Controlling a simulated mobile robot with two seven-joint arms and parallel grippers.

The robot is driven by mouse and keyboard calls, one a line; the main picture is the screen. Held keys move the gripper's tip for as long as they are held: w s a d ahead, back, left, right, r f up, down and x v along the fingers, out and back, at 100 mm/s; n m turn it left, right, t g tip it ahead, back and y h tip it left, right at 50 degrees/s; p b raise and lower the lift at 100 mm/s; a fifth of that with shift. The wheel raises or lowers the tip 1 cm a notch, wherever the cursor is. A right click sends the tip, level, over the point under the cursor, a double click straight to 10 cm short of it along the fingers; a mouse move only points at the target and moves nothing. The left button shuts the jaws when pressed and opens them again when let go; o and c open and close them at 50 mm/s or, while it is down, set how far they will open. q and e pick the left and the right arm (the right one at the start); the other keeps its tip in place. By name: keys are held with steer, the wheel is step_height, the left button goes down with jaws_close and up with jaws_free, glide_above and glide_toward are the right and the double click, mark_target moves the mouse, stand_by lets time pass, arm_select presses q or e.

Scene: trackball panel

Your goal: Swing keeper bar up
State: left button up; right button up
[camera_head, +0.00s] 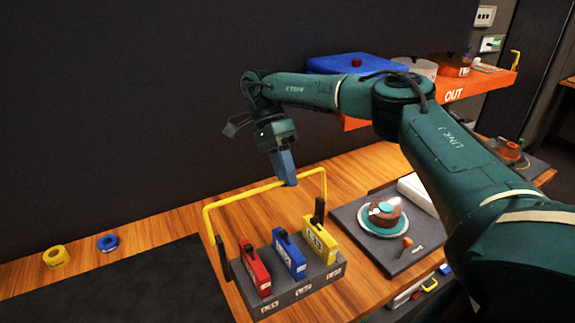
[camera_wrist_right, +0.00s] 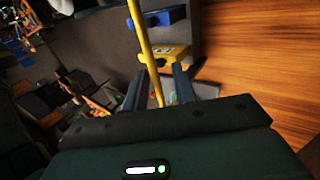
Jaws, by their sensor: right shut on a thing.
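The keeper bar (camera_head: 240,194) is a yellow U-shaped bar with black pivot arms at its two ends. It stands raised above a grey block (camera_head: 325,276) that holds red (camera_head: 255,270), blue (camera_head: 289,256) and yellow (camera_head: 320,240) modules. The right wrist view shows the yellow bar (camera_wrist_right: 144,48) running down between the blue-grey fingers (camera_wrist_right: 158,82); the fingertips' exact contact is hard to see. My left gripper is not in view.
A dark panel with a plate and a brown, round object (camera_head: 385,216) lies right of the block. A yellow ring (camera_head: 56,257) and a blue ring (camera_head: 107,243) lie at the left. An orange OUT shelf (camera_head: 470,92) is at the back right. A dark mat (camera_head: 120,285) lies front left.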

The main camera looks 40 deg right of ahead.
steer(key=o, duration=0.3)
steer(key=shift+w+f, duration=0.25)
steer(key=shift+f, duration=0.3)
steer(key=shift+d+r, duration=0.1)
steer(key=shift+r, duration=0.05)
steer(key=shift+r, duration=0.15)
step_height(320, 180, up, 10)
steer(key=shift+f, duration=0.1)
steer(key=shift+s+f, duration=0.1)
stand_by(0.4)
